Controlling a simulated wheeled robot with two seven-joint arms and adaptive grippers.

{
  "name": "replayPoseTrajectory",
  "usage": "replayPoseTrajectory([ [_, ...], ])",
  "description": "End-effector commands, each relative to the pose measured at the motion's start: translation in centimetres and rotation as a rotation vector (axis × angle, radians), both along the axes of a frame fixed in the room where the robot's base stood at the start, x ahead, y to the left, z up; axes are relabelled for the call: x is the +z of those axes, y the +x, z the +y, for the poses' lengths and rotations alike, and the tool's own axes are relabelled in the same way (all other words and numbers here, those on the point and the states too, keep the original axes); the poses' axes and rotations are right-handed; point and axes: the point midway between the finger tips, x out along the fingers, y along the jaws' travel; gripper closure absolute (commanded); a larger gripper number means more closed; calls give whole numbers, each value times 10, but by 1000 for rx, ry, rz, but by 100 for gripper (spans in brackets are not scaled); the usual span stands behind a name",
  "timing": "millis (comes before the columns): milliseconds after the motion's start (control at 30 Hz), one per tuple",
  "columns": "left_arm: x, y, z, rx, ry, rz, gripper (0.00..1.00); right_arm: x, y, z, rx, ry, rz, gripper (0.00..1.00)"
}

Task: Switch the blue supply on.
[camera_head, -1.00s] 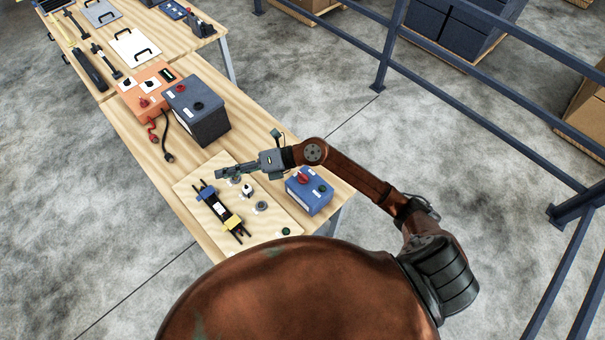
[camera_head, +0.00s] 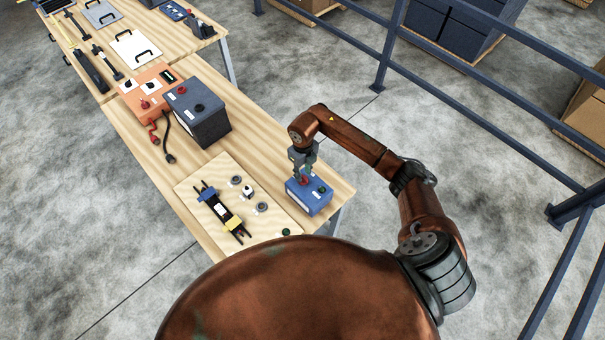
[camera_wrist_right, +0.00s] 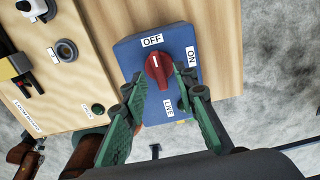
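The blue supply (camera_head: 312,202) is a blue box at the near right corner of the bench. Its red knob (camera_wrist_right: 158,69) shows in the right wrist view between labels OFF and ON, with its white mark toward OFF. A label LIVE (camera_wrist_right: 168,108) sits lower on the face, beside a dark green lamp partly hidden by a finger. My right gripper (camera_wrist_right: 160,78) points down over the box, its green fingers open on either side of the knob. I cannot tell whether they touch it. In the head view, my right gripper (camera_head: 303,174) covers part of the knob.
A wooden board (camera_head: 262,222) with a yellow-and-black fixture, grey round parts and a green button lies left of the supply. A dark grey battery-like box (camera_head: 208,128) and an orange panel (camera_head: 137,101) stand farther back. Blue railing (camera_head: 470,83) runs at the right.

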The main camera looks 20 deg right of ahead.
Motion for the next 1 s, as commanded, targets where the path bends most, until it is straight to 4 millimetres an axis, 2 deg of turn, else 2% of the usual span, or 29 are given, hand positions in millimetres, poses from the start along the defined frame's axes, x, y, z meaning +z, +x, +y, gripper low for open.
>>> replayPoseTrajectory([
  [200,5,0,0,0,0,0,59,-18,0,0,0,1,-1,73],
  [500,5,-1,0,-1,-1,1,59,-21,0,0,1,2,-3,74],
  [867,5,-1,-1,-1,-1,1,59,-20,0,0,1,2,-2,99],
  [1000,5,-1,-1,-1,-1,1,59,-20,0,0,1,2,-2,100],
])
